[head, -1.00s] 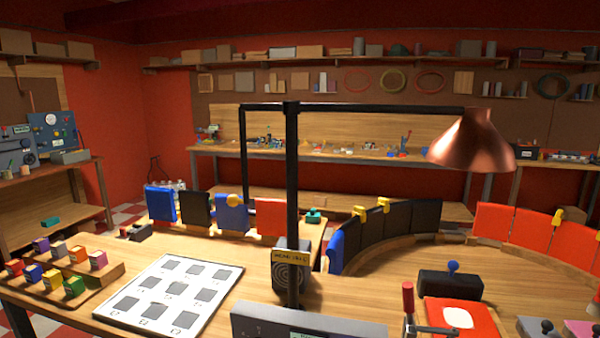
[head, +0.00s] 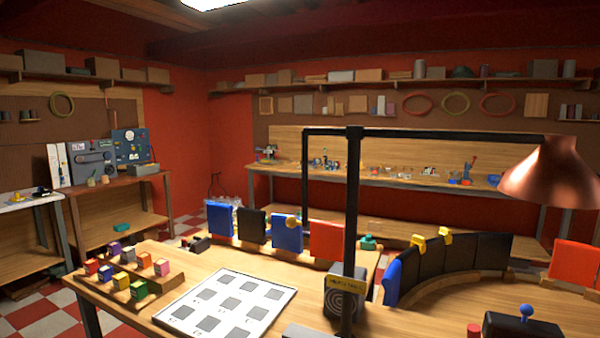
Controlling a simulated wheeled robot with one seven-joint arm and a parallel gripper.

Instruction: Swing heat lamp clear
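The heat lamp shows in the head view. Its copper shade (head: 553,178) hangs at the right end of a black horizontal arm (head: 450,134), over the curved row of panels. A black upright post (head: 352,230) carries the arm and rises from the workbench. A thinner black rod drops from the arm's left end. A dark base block with a yellow label (head: 345,292) sits at the foot of the post. My gripper is not in view.
A curved row of black panels (head: 460,250) with yellow clamps stands under the shade. A white board with grey squares (head: 225,305) and a tray of coloured blocks (head: 130,272) lie on the bench (head: 205,268). Red-and-white floor (head: 50,318) shows at lower left.

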